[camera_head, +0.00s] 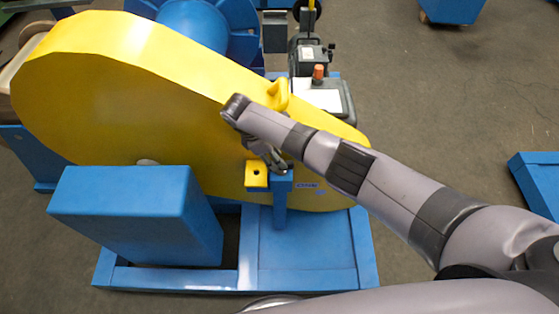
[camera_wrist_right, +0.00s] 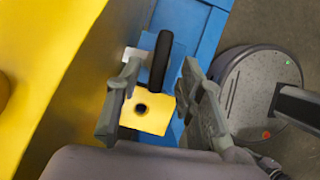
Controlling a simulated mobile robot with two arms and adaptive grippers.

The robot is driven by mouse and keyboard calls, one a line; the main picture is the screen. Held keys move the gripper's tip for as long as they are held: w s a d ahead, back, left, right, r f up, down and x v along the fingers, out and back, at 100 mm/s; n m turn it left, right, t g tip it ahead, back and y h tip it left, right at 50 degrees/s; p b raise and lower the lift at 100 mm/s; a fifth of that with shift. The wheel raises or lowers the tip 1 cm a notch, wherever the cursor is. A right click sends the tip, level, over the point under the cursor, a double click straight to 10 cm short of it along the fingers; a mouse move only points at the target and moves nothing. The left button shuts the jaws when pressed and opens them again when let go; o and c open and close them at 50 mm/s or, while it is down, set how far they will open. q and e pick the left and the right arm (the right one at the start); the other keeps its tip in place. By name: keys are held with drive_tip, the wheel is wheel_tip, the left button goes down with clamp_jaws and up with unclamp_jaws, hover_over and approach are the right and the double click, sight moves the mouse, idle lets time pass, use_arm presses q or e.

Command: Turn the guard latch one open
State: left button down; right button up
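The yellow chain guard (camera_head: 120,85) covers the drive on a blue frame. At its lower edge is a yellow block with a hole (camera_head: 257,173), which also shows in the right wrist view (camera_wrist_right: 148,112). There, a black latch handle (camera_wrist_right: 160,62) stands beside this block, in front of a blue plate. My right gripper (camera_wrist_right: 160,75) is open, with one finger on each side of the handle and a visible gap to each. In the head view my right gripper (camera_head: 270,158) is at the block and largely hides the latch. My left gripper is not in view.
A blue box-shaped post (camera_head: 135,215) stands left of the latch, and the blue base frame (camera_head: 305,250) lies below. A yellow handle (camera_head: 278,95) sticks out of the guard above my right wrist. Open floor (camera_head: 440,110) lies to the right.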

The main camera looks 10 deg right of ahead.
drive_tip(key=v, duration=0.8)
drive_tip(key=shift+r, duration=0.35)
drive_tip(key=shift+a, duration=0.1)
